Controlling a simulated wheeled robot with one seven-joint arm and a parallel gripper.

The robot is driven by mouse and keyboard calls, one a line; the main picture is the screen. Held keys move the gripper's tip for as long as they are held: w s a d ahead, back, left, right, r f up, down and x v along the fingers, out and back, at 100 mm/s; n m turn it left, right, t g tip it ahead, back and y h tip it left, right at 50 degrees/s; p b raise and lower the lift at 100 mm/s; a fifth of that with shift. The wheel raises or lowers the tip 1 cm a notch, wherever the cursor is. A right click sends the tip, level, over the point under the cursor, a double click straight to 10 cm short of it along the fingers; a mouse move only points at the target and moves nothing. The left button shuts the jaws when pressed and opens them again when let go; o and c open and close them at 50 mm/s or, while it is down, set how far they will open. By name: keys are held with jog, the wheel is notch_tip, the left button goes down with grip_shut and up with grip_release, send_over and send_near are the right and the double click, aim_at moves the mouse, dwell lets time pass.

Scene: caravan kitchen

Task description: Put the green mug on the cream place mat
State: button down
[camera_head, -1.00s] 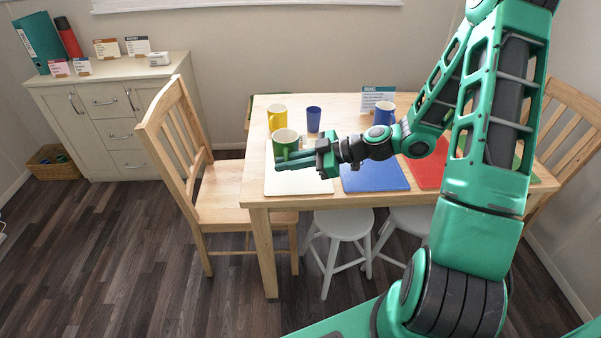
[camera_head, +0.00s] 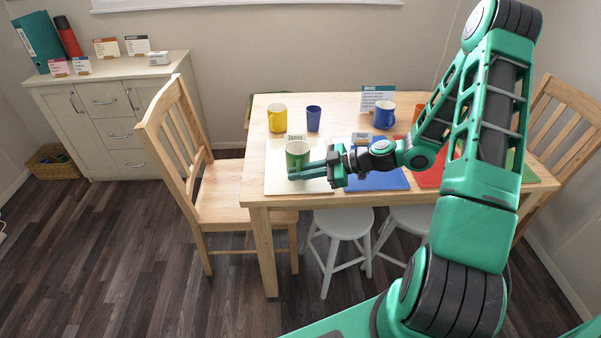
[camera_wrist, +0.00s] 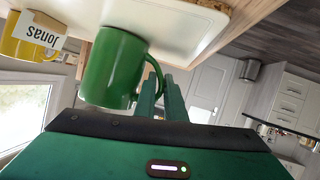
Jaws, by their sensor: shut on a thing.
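The green mug (camera_head: 297,154) is upright over the cream place mat (camera_head: 285,185) at the table's left front. My gripper (camera_head: 308,170) reaches in from the right and is shut on the mug at its handle side. In the wrist view, which shows the table at the top, the green mug (camera_wrist: 112,68) has its base end against or very near the cream mat (camera_wrist: 170,22). I cannot tell whether it touches. The gripper fingers (camera_wrist: 162,100) are at the handle, partly hidden by the hand.
A "Jonas" card (camera_wrist: 40,30) stands just behind the mat. A yellow mug (camera_head: 277,118), a blue cup (camera_head: 313,119) and a blue mug (camera_head: 384,115) stand farther back. A blue mat (camera_head: 375,182) and red mat (camera_head: 428,179) lie to the right. A chair (camera_head: 185,130) is at the left.

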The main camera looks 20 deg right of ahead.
jog(key=c, duration=1.8)
grip_release()
jog(key=shift+c, duration=0.2)
jog(key=v, duration=1.2)
